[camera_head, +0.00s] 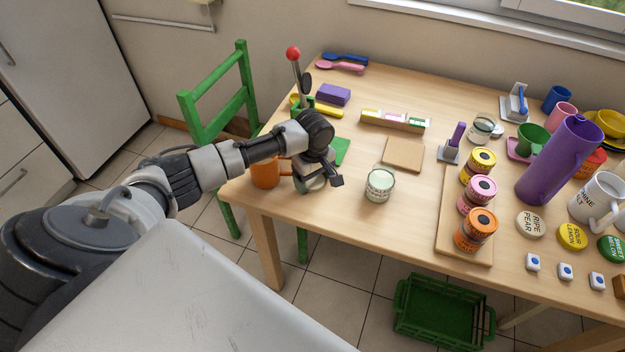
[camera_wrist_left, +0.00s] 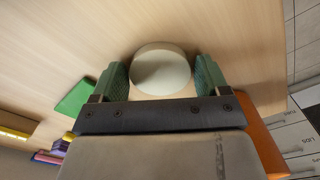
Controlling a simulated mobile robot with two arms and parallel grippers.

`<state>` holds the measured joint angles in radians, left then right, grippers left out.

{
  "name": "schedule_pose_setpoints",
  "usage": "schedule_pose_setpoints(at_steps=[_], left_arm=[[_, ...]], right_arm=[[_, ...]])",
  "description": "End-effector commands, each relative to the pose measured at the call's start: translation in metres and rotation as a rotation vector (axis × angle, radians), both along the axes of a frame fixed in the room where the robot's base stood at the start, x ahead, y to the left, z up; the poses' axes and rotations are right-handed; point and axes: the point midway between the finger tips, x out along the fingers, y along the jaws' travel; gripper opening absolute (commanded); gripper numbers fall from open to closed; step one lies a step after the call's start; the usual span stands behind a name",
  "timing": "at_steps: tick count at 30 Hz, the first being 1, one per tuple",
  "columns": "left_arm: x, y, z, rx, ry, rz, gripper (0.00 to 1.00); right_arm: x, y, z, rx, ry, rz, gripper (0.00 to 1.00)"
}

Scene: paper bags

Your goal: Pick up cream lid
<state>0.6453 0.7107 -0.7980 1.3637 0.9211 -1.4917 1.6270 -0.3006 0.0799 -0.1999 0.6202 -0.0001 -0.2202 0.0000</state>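A plain round cream lid (camera_wrist_left: 161,70) lies between the two green-padded fingers of my left gripper (camera_wrist_left: 162,72) in the left wrist view. A narrow gap seems to show on each side, so the gripper looks open around it. In the head view my left gripper (camera_head: 312,181) points down at the table's near left edge, and its wrist hides most of what is beneath. A cream disc marked RIPE PEAR (camera_head: 531,224) lies farther right, away from the gripper. My right gripper is not in view.
An orange mug (camera_head: 265,174) stands close to the gripper, on its left in the head view. A glass jar (camera_head: 380,186) stands to its right. A green flat piece (camera_head: 342,152) lies behind. Several stacked tins stand on a wooden board (camera_head: 450,215).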

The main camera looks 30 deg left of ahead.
Motion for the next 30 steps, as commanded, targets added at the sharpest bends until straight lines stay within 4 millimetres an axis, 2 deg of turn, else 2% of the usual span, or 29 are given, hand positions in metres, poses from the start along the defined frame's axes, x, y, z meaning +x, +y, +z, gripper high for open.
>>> schedule_pose_setpoints(at_steps=[1, 6, 17, 20, 25, 30], left_arm=[[0.000, 0.000, 0.000, 0.000, 0.000, 0.000, 0.68], [0.000, 0.000, 0.000, 0.000, 0.000, 0.000, 0.44], [0.000, 0.000, 0.007, 0.000, -0.001, 0.000, 0.44], [0.000, 0.000, 0.017, -0.001, -0.002, 0.001, 0.44], [0.001, 0.000, 0.045, -0.002, -0.002, 0.000, 0.44], [0.005, -0.038, 0.063, -0.006, -0.002, -0.004, 0.44]], right_arm=[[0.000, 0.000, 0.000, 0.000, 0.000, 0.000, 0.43], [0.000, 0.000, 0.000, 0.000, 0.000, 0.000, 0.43], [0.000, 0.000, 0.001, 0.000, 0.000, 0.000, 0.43], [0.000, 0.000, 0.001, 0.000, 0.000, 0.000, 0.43], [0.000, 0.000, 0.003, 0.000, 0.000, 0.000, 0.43], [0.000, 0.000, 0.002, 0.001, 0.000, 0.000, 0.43]])
